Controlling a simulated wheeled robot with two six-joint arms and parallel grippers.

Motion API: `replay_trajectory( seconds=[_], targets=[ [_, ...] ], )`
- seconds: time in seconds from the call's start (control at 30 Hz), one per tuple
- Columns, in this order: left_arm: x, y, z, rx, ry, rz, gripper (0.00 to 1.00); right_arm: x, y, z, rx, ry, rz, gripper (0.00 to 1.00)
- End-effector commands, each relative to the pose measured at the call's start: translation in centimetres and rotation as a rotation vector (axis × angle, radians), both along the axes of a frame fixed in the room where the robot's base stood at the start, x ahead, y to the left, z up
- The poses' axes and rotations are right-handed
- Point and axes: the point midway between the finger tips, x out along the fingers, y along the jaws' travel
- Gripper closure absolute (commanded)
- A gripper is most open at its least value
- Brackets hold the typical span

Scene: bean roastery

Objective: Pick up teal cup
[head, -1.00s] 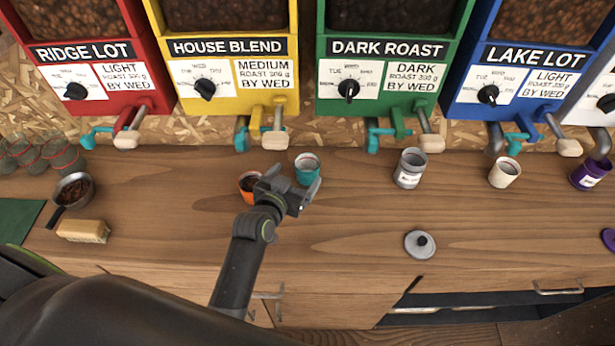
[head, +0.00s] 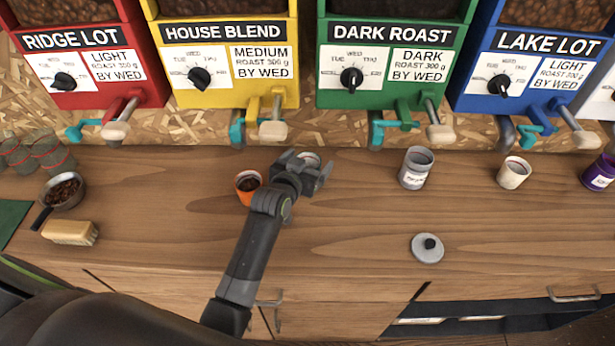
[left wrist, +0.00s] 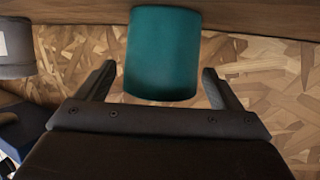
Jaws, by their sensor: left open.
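The teal cup (left wrist: 162,55) fills the upper middle of the left wrist view, between the two open fingers of my left gripper (left wrist: 160,90), with a gap showing on each side. In the head view my left gripper (head: 308,168) covers most of the cup; only part of its pale rim (head: 310,158) shows past the fingers. The cup stands on the wooden counter below the yellow and green dispensers. My right gripper is in neither view.
An orange cup (head: 247,187) with dark contents stands close left of my left gripper. A grey canister (head: 416,168), a cream cup (head: 514,173) and a grey lid (head: 427,248) are to the right. A scoop pan (head: 64,191) and a brush (head: 70,232) lie at left.

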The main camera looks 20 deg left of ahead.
Motion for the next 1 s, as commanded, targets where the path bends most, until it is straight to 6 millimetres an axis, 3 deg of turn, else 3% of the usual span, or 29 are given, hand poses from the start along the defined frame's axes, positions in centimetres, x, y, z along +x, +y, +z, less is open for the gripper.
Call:
replay_trajectory(
  seconds=[0.1, 0.47, 0.77, 1.0],
  targets=[
    [0.0, 0.0, 0.0, 0.000, 0.000, 0.000, 0.13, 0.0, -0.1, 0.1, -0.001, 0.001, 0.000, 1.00],
    [0.0, 0.0, 0.0, 0.000, 0.000, 0.000, 0.60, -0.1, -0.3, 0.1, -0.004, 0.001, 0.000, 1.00],
    [0.0, 0.0, 0.5, 0.001, -0.003, 0.000, 0.62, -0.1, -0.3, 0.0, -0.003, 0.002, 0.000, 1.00],
    [0.1, 0.0, 4.3, 0.000, -0.008, -0.001, 0.62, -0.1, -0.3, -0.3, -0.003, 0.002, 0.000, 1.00]
  ],
)
